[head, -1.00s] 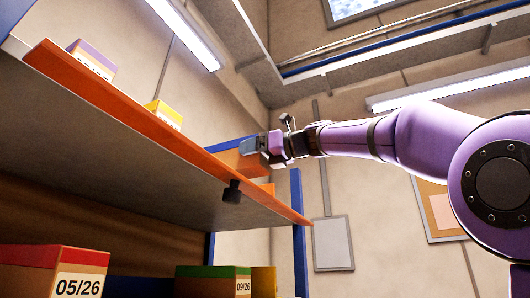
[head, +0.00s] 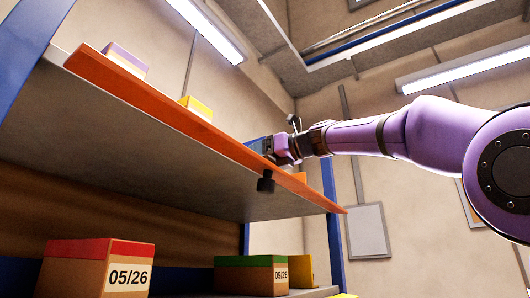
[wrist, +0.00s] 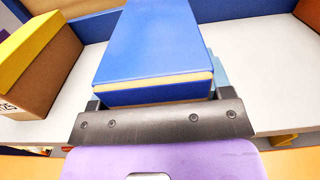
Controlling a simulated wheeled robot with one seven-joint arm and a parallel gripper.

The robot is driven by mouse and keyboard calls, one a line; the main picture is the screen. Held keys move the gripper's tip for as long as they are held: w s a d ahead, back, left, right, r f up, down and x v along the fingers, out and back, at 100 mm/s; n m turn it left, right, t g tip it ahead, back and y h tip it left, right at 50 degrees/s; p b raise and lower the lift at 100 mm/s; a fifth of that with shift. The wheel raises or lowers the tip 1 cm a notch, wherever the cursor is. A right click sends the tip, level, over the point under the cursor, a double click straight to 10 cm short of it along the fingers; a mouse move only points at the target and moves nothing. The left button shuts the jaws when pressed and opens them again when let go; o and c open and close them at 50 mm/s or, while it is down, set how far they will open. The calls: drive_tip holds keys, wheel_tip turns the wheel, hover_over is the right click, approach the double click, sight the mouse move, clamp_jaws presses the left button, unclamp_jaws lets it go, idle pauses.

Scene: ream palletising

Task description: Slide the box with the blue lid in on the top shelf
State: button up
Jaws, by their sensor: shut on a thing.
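In the head view my gripper (head: 276,149) is at the orange front edge of the top shelf (head: 170,119). Only a little of the blue lid (head: 256,145) shows there; the rest is hidden behind the gripper and shelf edge. The box lies over the white shelf surface (wrist: 260,70); I cannot tell whether its underside touches it.
A yellow-lidded box (wrist: 38,55) stands left of the held box with a gap between; it shows in the head view (head: 197,107). A purple-lidded box (head: 125,58) is further left. Below are a red-lidded box (head: 97,270) and a green-lidded box (head: 250,274). White shelf is clear on the right.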

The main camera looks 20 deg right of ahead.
drive_tip(key=o, duration=1.1)
drive_tip(key=shift+s, duration=0.1)
drive_tip(key=v, duration=1)
drive_tip(key=shift+s+d, duration=0.25)
drive_tip(key=shift+s, duration=0.05)
